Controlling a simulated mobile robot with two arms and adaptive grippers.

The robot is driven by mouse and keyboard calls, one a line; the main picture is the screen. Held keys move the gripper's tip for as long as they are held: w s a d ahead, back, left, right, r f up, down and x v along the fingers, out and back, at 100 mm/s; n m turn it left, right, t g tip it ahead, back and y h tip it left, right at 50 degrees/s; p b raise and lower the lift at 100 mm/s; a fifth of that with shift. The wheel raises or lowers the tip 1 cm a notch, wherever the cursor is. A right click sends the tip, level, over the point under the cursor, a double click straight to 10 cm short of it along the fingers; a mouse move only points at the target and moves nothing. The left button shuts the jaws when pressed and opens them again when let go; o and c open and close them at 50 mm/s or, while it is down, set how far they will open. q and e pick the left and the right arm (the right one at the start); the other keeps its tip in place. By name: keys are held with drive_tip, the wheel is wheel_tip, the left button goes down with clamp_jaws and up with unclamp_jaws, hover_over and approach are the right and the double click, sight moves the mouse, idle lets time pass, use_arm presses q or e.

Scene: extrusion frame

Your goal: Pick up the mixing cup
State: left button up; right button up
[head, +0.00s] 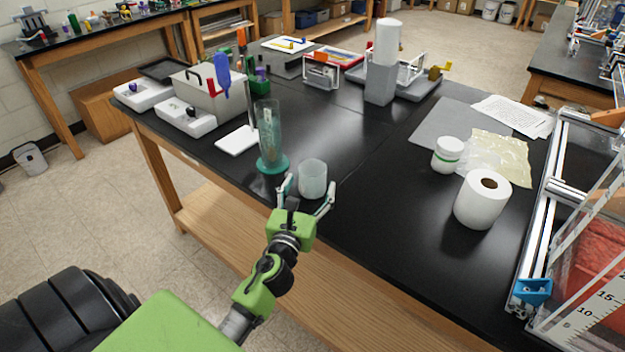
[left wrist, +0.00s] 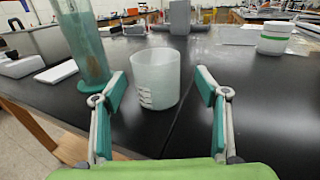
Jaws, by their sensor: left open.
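The mixing cup (head: 313,178) is a translucent whitish cup standing upright on the black table near its front edge. In the left wrist view the cup (left wrist: 156,79) stands ahead, between the lines of the two fingers, with marks on its lower side. My left gripper (head: 307,196) is open, with a finger to either side of the cup's near side. In the left wrist view the open gripper (left wrist: 160,95) shows clear space between both green finger pads and the cup. My right gripper is not in view.
A tall green-tinted cylinder (head: 270,138) on a round base stands close left of the cup. A white paper roll (head: 482,199) and a white jar (head: 447,154) stand to the right. The black tabletop (head: 375,200) right of the cup is clear.

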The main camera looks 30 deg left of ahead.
sight(316, 165)
use_arm(q)
drive_tip(key=x, duration=0.3)
drive_tip(key=p+x, duration=0.1)
drive_tip(key=x, duration=0.1)
drive_tip(key=shift+a, duration=0.3)
drive_tip(key=shift+s, duration=0.1)
drive_tip(key=shift+r, duration=0.1)
drive_tip(key=shift+c, duration=0.4)
drive_tip(key=c, duration=0.9)
drive_tip(key=shift+r, duration=0.15)
